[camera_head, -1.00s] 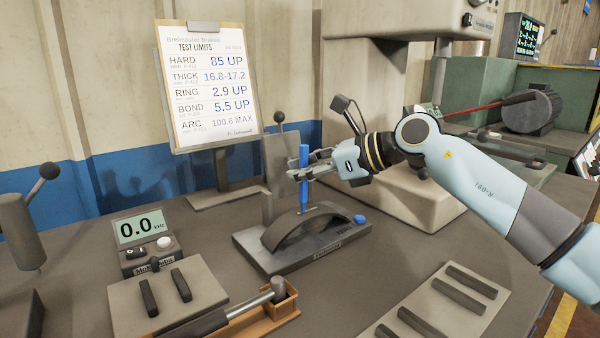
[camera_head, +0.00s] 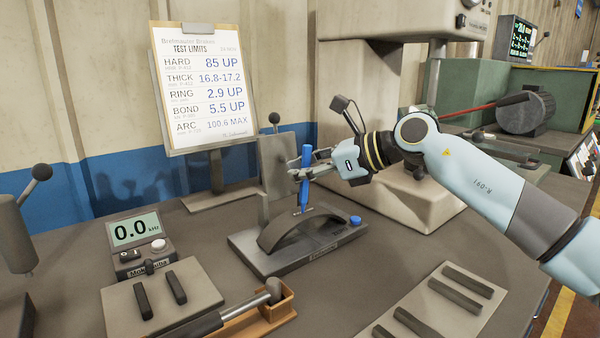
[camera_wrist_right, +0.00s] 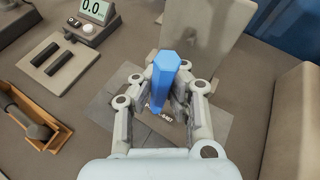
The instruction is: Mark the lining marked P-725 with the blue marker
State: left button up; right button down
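The curved dark brake lining (camera_head: 280,232) rests arched over a grey fixture plate (camera_head: 252,254) in the middle of the bench. My right gripper (camera_head: 306,172) is shut on the blue marker (camera_head: 305,195), which is near upright with its lower end at the top of the lining. I cannot tell whether the tip touches. The wrist view shows the marker (camera_wrist_right: 164,82) between both fingers, with white lettering below it, too small to read; the marker and fingers hide much of the lining. My left gripper is not in view.
A clipboard of test limits (camera_head: 203,85) stands behind. To the left are a meter reading 0.0 (camera_head: 138,240), a grey block with two dark bars (camera_head: 195,270), and a wooden tray with a hammer-like tool (camera_head: 285,306). A pad with dark strips (camera_head: 440,312) lies front right. A machine column stands behind my right arm.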

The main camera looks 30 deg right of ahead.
jog(key=shift+w+d+b, duration=0.1)
jog(key=shift+d+b, duration=0.45)
jog(key=shift+d, duration=0.5)
dwell(0.9)
notch_tip(320, 180, up, 7)
jog(key=p, duration=0.4)
jog(key=shift+p, duration=0.35)
dwell(0.5)
